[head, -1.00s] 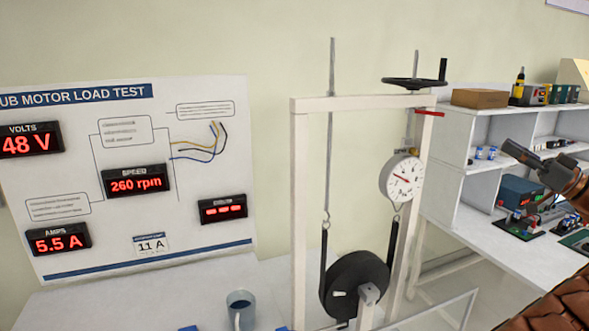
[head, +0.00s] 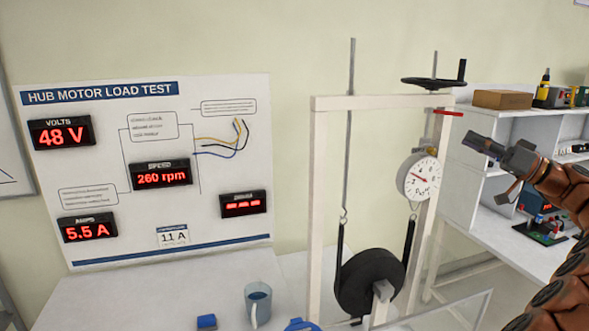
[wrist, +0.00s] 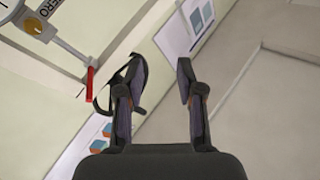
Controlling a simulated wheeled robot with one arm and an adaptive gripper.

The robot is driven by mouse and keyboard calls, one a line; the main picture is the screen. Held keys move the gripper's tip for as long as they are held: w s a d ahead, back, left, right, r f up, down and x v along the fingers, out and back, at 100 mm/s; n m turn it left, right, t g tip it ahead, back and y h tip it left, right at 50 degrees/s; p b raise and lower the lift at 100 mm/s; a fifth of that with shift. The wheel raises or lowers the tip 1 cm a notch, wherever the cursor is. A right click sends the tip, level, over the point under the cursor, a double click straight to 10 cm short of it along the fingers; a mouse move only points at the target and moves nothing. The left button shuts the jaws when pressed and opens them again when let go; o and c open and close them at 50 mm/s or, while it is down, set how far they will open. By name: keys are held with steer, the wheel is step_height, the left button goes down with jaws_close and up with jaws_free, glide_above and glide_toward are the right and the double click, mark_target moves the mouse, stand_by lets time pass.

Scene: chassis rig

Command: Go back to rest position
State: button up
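My gripper (head: 484,148) is at the right of the head view, held in the air to the right of the test rig's dial gauge and in front of the white shelf. In the wrist view my gripper (wrist: 158,75) shows two dark fingers standing well apart with nothing between them. The gripper is open and empty. A dark handwheel (head: 433,83) sits on top of the white rig frame (head: 318,190). In the wrist view a dark curved shape shows behind the left finger, with a red bar (wrist: 88,82) beside it.
The rig holds a dial gauge (head: 419,178) and a black wheel (head: 369,282). A display board (head: 100,160) reads 48 V, 260 rpm and 5.5 A. A white shelf (head: 465,160) stands at the right.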

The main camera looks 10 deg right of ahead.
steer(key=w+a+m+g, duration=0.15)
steer(key=a+g, duration=0.25)
steer(key=a, duration=0.9)
steer(key=s+a+f+g+h, duration=0.1)
steer(key=s+a+f+g, duration=0.25)
steer(key=a, duration=0.55)
steer(key=s+a+f+g+h, duration=0.15)
steer(key=s+a+f, duration=0.25)
steer(key=a, duration=0.5)
steer(key=s+a+f+g+h, duration=0.1)
steer(key=s+a+f+g, duration=0.25)
steer(key=a, duration=0.55)
steer(key=s+a+f+m+g+h, duration=0.1)
steer(key=s+f+g+h, duration=0.15)
steer(key=s+f, duration=0.55)
steer(key=s+a+f+m+g+h, duration=0.1)
steer(key=s+f+h, duration=0.35)
steer(key=s, duration=0.55)
steer(key=s+d+f+h, duration=0.2)
steer(key=s+d+f, duration=0.2)
steer(key=s, duration=0.3)
steer(key=s+d+f+h, duration=0.3)
steer(key=s+d+f, duration=0.2)
steer(key=s+d, duration=0.1)
steer(key=shift+s+f+m, duration=0.3)
steer(key=shift+s+m, duration=0.15)
steer(key=shift+s, duration=0.2)
steer(key=shift+o, duration=0.3)
steer(key=shift+d+h, duration=0.1)
steer(key=shift+h, duration=0.15)
